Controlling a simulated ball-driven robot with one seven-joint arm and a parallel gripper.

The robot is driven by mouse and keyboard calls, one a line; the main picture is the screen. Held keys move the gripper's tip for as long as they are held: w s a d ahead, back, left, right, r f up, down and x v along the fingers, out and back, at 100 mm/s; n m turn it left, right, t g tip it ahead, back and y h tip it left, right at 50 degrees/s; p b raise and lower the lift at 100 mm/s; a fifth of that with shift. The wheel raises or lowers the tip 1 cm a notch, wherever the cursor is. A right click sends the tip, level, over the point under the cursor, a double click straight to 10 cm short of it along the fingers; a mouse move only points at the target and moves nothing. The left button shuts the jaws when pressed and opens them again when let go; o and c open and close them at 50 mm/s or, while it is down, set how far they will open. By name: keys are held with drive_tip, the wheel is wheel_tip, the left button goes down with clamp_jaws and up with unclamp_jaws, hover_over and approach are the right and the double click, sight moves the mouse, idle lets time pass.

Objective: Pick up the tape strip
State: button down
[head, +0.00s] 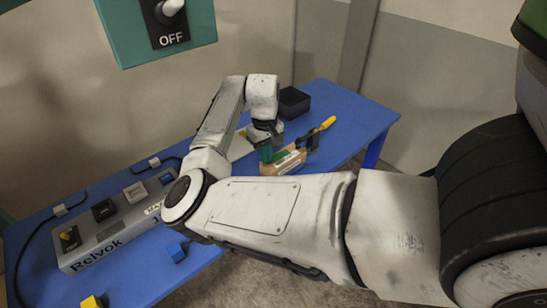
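My gripper (266,143) is over the right half of the blue table, at a tan box with a green-and-white label (285,165). A dark green piece shows at the gripper's fingers, right above or against the box's left end. I cannot tell whether that piece is the tape strip or part of the gripper, nor whether the fingers are open or shut. No other thing in view is clearly the tape strip.
A grey Relvok console (105,243) with switches and cables lies on the blue table (135,275) at left. A yellow-handled tool (327,123) is right of the gripper, a black box (293,100) behind.

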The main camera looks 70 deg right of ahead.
drive_tip(key=shift+r, duration=0.1)
drive_tip(key=shift+r+b, duration=0.3)
drive_tip(key=shift+r, duration=0.1)
drive_tip(key=s+a+r+p, duration=0.1)
drive_tip(key=s+r+p, duration=0.3)
drive_tip(key=s+r, duration=1)
wheel_tip(320, 180, up, 2)
drive_tip(key=shift+r, duration=0.1)
drive_tip(key=shift+a, duration=0.1)
idle(0.4)
